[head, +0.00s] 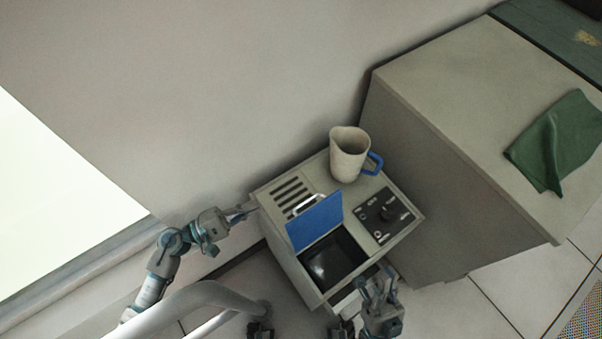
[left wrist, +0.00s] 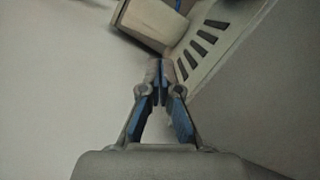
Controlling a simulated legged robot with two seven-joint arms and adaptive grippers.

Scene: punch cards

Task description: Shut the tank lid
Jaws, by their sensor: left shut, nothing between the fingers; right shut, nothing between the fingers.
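The tank's blue lid (head: 315,221) stands raised and tilted on the grey machine (head: 282,248), with a pale handle bar at its upper edge. In front of it the tank opening (head: 333,262) shows dark inside. My left gripper (head: 248,208) is shut and empty beside the machine's left top corner, near the vent slots and apart from the lid. In the left wrist view its fingers (left wrist: 160,68) are together, close to the machine's edge. My right gripper (head: 378,275) is at the machine's front right side, below the control panel; nothing is seen in it.
A beige jug (head: 348,155) with a blue handle stands on the machine's back corner. A control panel with a black knob (head: 389,213) is right of the tank. A grey cabinet (head: 450,95) with a green cloth (head: 556,145) stands to the right. A wall is behind.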

